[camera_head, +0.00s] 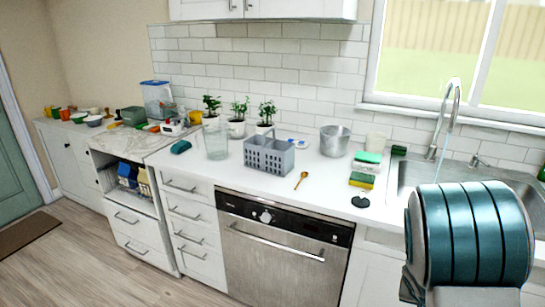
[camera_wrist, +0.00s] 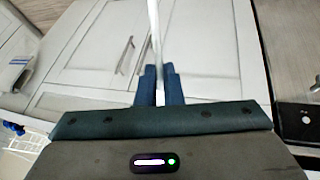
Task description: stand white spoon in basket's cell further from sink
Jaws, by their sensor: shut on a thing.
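My gripper (camera_wrist: 160,72) shows in the wrist view with its two blue fingers shut on a thin white handle, the white spoon (camera_wrist: 154,28). The handle runs up out of the top of that view; I cannot see the bowl of the spoon. The grey basket (camera_head: 268,157) stands on the counter in the head view, left of the sink (camera_head: 405,176) and well away from my arm. It has a raised handle and slotted walls. Its further cell is on its left side, and its inside is mostly hidden. My gripper's fingers are hidden in the head view.
A glass vase (camera_head: 215,142) stands left of the basket, with potted plants (camera_head: 238,128) behind. A brown spoon (camera_head: 301,180) lies to its right front. A metal pot (camera_head: 334,141) and sponges (camera_head: 362,180) stand further right. White cabinet doors (camera_wrist: 90,60) fill the wrist view's background.

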